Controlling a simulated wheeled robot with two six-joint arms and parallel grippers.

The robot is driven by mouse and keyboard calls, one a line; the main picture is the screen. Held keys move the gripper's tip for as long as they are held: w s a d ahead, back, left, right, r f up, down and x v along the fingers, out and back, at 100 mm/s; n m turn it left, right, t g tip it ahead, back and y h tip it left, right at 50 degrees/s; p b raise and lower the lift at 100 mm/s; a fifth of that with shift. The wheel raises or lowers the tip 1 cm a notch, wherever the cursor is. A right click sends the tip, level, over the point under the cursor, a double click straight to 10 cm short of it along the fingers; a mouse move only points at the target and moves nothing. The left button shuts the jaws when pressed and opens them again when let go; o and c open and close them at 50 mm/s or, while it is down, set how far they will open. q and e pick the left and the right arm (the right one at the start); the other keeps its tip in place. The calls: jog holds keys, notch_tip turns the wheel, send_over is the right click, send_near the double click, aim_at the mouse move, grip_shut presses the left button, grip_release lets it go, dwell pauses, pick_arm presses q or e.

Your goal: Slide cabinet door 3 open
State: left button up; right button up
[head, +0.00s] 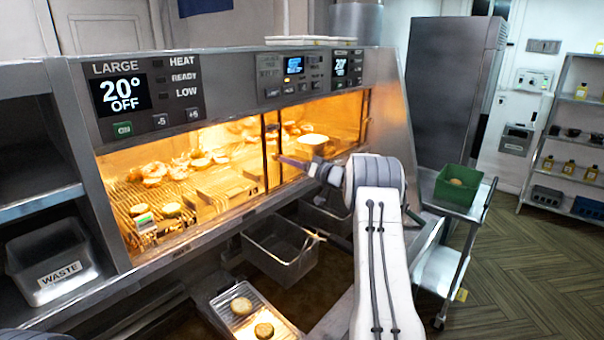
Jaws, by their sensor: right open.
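The heated cabinet has glass sliding doors over a lit interior. A small dark mark that looks like a "3" sits low on a glass door (232,185) left of the dark upright door edges (265,152). My right gripper (286,161) is in front of the glass, just right of those edges. It is open and points left; I cannot tell whether it touches the door. My right wrist and arm hide part of the right-hand glass. My left gripper is not in view.
Patties (153,173) lie inside the cabinet. An empty metal basket (282,250) hangs below it, near a tray (228,300) with two round patties. A waste bin (53,267) stands at left.

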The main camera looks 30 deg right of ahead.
jog(key=b+v, duration=0.2)
jog(key=v, duration=0.3)
jog(key=shift+s, duration=0.4)
jog(key=shift+f, duration=0.1)
